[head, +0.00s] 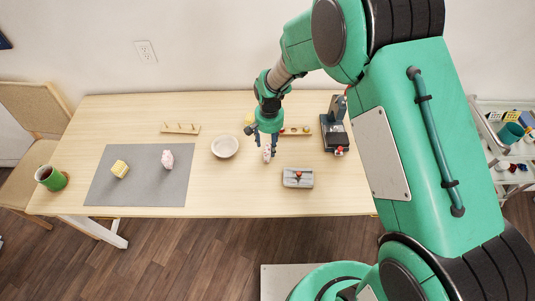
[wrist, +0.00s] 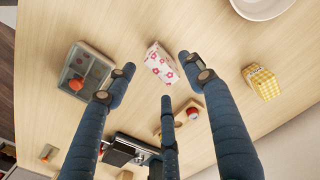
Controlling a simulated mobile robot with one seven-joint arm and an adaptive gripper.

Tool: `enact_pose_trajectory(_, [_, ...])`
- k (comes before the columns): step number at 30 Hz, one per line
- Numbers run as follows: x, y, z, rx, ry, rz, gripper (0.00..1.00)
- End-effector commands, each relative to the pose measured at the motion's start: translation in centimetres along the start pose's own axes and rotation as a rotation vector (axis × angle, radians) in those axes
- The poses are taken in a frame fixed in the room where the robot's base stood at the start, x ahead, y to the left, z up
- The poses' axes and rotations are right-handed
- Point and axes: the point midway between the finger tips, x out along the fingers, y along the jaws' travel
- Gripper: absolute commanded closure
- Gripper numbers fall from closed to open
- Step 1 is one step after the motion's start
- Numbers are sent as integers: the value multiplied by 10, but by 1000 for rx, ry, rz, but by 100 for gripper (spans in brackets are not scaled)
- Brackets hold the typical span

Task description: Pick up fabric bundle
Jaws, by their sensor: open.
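A white fabric bundle with pink-red flowers (head: 267,155) lies on the wooden table. In the wrist view the bundle (wrist: 160,62) shows between and just beyond my spread fingertips. My gripper (head: 264,137) is open, pointing down close above it, with nothing held. I cannot tell whether any finger touches it. A yellow checked bundle (wrist: 262,82) lies apart, to the right in the wrist view. A yellow bundle (head: 120,169) and a pink-and-white bundle (head: 167,159) sit on the grey mat (head: 140,190).
A white bowl (head: 225,146) stands left of my gripper. A grey tin with a red item (head: 298,178) lies to the right and nearer. A dark machine (head: 337,130) stands further right. A spool rack (head: 181,128) and a green mug (head: 51,178) are leftward.

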Motion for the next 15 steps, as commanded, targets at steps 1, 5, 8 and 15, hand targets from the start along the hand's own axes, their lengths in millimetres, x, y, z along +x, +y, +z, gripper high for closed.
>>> enact_pose_trajectory(1, [3, 0, 0, 0, 1, 0, 47])
enact_pose_trajectory(5, [4, 0, 0, 0, 1, -1, 47])
enact_pose_trajectory(8, [4, 0, 0, 0, 1, -1, 47])
enact_pose_trajectory(15, [7, 0, 0, 0, 1, 0, 47])
